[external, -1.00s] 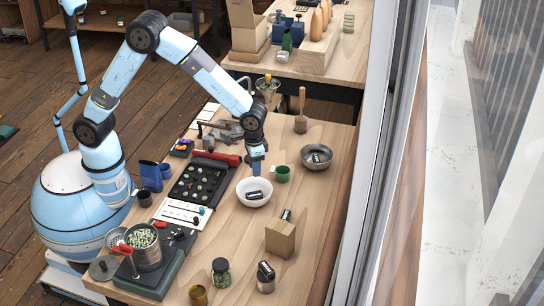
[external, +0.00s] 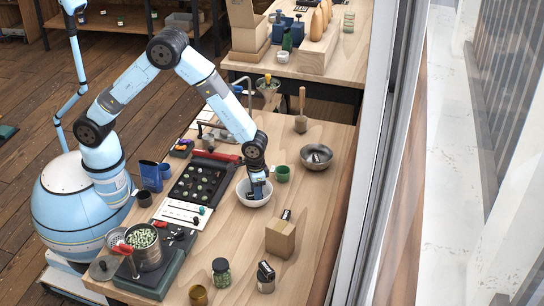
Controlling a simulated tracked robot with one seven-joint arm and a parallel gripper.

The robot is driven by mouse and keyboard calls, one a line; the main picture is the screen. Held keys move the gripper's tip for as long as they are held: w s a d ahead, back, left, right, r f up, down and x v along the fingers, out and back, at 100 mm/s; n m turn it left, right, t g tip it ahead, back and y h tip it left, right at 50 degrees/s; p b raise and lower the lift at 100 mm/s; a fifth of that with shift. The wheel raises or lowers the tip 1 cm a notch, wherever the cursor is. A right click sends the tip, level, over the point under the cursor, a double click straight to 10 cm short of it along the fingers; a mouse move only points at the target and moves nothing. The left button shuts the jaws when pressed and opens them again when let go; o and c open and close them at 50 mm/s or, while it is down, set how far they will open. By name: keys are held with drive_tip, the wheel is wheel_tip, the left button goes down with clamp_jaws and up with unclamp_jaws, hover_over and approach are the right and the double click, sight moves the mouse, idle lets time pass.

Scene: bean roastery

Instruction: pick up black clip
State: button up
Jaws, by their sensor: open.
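A white bowl (external: 242,197) stands on the wooden table. A small dark item (external: 250,196), which looks like a black clip, shows partly inside it; my gripper hides the rest. My gripper (external: 257,195) points down into the bowl, at or just above the dark item. Its jaws are open; the fingertips are small and partly hidden, so contact cannot be told.
A green cup (external: 283,174) stands close to the right of the white bowl. A dark tray (external: 203,181) of small items is on the left. A green-filled pot (external: 148,256) and a lidded jar (external: 221,272) stand in front. The table between bowl and jar is mostly clear.

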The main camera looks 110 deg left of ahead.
drive_tip(key=shift+f, duration=0.6)
clamp_jaws()
